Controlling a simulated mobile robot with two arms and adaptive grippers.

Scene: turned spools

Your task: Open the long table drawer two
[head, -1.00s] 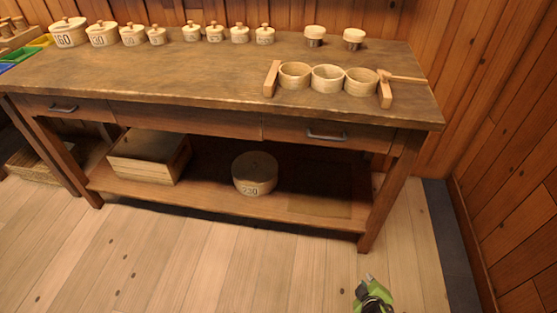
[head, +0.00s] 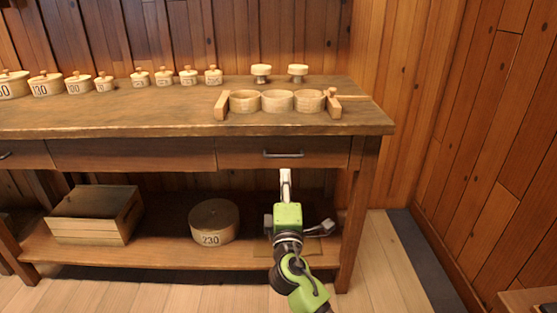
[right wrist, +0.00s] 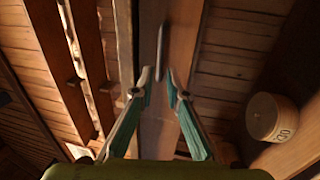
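The long wooden table (head: 150,122) has a closed drawer front (head: 232,153) at its right end, with a dark bar handle (head: 283,154). I see no number on it. My right gripper (head: 285,173) is just below this handle, pointing at it. In the right wrist view the gripper (right wrist: 159,82) is open and empty. The handle (right wrist: 160,50) shows ahead of the gap between its fingers, apart from them. Another drawer handle (head: 5,155) shows at the left edge of the head view. My left gripper is not in view.
A wooden crate (head: 90,228) and a round box marked 230 (head: 213,236) sit on the lower shelf (head: 165,254). The round box also shows in the right wrist view (right wrist: 268,118).

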